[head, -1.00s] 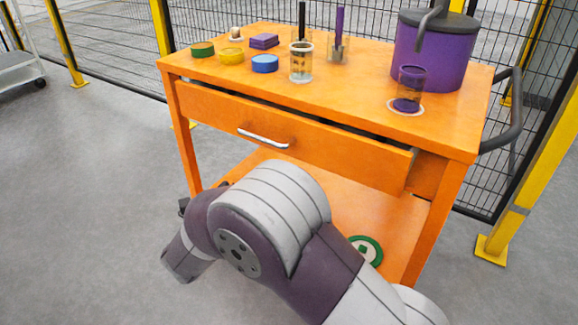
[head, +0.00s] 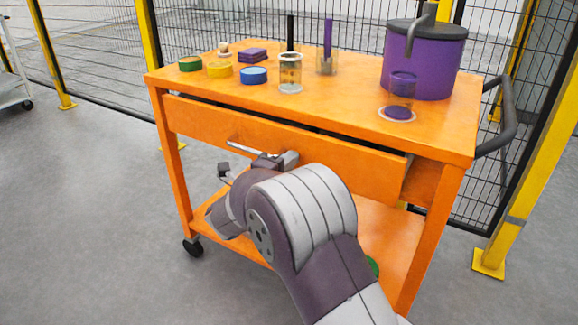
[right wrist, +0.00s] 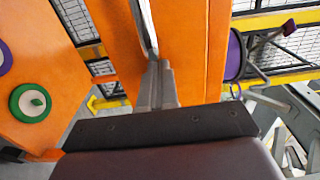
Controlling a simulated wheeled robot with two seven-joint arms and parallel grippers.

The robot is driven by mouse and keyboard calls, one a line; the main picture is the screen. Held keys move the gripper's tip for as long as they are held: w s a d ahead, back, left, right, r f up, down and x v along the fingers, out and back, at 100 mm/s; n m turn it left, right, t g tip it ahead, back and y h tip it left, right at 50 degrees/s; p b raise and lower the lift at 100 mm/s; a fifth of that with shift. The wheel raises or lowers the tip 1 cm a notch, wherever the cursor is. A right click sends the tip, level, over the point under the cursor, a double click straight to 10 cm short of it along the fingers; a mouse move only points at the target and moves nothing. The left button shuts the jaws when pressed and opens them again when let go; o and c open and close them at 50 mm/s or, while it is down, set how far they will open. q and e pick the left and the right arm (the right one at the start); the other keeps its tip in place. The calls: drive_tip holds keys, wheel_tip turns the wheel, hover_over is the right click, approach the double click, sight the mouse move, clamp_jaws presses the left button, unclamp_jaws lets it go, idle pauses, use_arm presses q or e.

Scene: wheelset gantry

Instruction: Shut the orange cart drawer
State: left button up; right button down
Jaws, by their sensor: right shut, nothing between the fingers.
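The orange cart drawer (head: 340,163) stands slightly open. A dark gap shows behind its top edge, and its right end stands out from the cart frame. Its silver bar handle (head: 240,149) is on the drawer front. My right gripper (head: 272,160) is at the drawer front, by the right end of the handle, and partly hidden by my own arm. In the right wrist view its fingers (right wrist: 156,82) are shut and empty, with tips close to the handle (right wrist: 146,28) and the orange front; whether they touch cannot be told. My left gripper is out of view.
The cart top (head: 340,110) carries a purple lidded pot (head: 422,65), a glass jar (head: 290,73), a beaker (head: 326,62) and several coloured discs. A lower shelf (head: 385,235) lies under the drawer. Mesh fence and yellow posts (head: 525,165) stand behind and right.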

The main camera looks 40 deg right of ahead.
sight(299, 149)
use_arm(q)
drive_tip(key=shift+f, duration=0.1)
use_arm(e)
drive_tip(key=shift+w+d, duration=0.1)
drive_tip(key=shift+d, duration=0.2)
drive_tip(key=x, duration=0.4)
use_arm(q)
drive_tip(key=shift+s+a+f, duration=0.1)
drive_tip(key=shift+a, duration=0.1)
use_arm(e)
drive_tip(key=shift+r, duration=0.4)
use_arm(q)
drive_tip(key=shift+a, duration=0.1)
